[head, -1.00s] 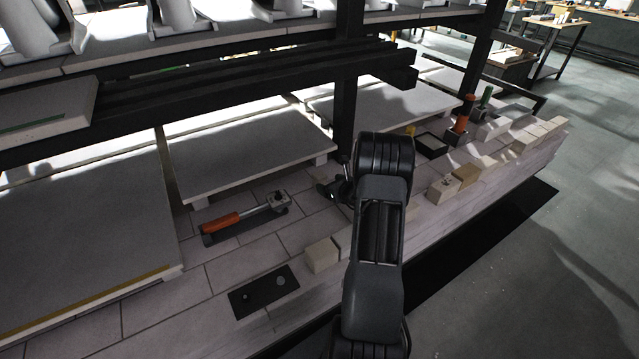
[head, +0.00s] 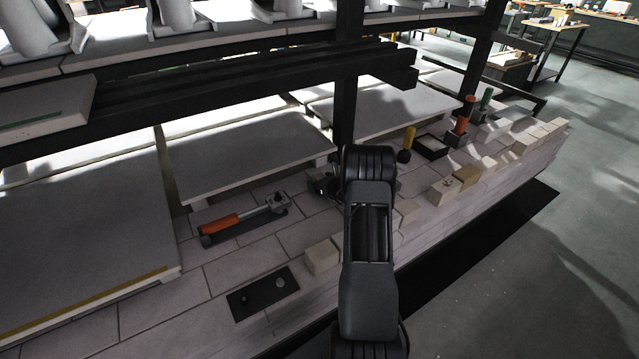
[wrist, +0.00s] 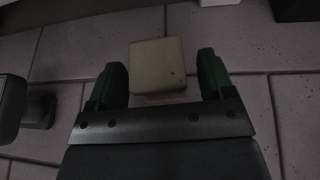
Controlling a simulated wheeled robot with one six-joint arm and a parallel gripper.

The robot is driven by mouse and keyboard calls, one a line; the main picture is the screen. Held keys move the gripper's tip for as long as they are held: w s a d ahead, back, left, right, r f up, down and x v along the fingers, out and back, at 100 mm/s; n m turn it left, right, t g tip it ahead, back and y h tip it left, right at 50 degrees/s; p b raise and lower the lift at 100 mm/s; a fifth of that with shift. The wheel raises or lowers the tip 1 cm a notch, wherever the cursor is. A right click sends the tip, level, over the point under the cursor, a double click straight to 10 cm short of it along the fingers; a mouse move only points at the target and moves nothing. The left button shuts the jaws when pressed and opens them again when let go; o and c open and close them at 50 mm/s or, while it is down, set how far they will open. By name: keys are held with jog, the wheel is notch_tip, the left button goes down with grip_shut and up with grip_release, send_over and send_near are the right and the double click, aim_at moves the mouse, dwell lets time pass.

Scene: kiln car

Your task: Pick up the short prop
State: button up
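A beige, square-topped block (wrist: 157,65), which looks like the short prop, stands on the grey brick deck in the wrist view. My gripper (wrist: 160,78) has its two dark green fingers spread apart, one on each side of the block's near part, with gaps showing at both sides. The block's far part reaches beyond the fingertips. How high the fingers are above the deck is hard to tell. In the head view my arm hides most of the gripper, and I cannot tell which block there is this one.
Beige blocks stand along the deck edge, including one left of my arm (head: 322,257) and one right (head: 444,190). An orange-handled tool (head: 222,222) and a black plate (head: 262,292) lie left. A dark post (head: 345,110) and beams (head: 240,80) stand close behind my arm.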

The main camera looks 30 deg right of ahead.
jog(key=c, duration=1)
jog(key=shift+o, duration=0.2)
jog(key=shift+r, duration=0.15)
jog(key=shift+r, duration=0.25)
jog(key=r, duration=0.2)
jog(key=r+p, duration=0.1)
jog(key=shift+s+d+r, duration=0.15)
jog(key=shift+s+r, duration=0.05)
jog(key=shift+s, duration=0.05)
jog(key=s+d+r+p, duration=0.2)
jog(key=s+d+r, duration=0.3)
jog(key=s+r, duration=0.3)
jog(key=f+v, duration=0.1)
jog(key=v, duration=0.3)
jog(key=shift+s+r+p, duration=0.15)
jog(key=shift+s+p, duration=0.15)
jog(key=shift+s, duration=0.1)
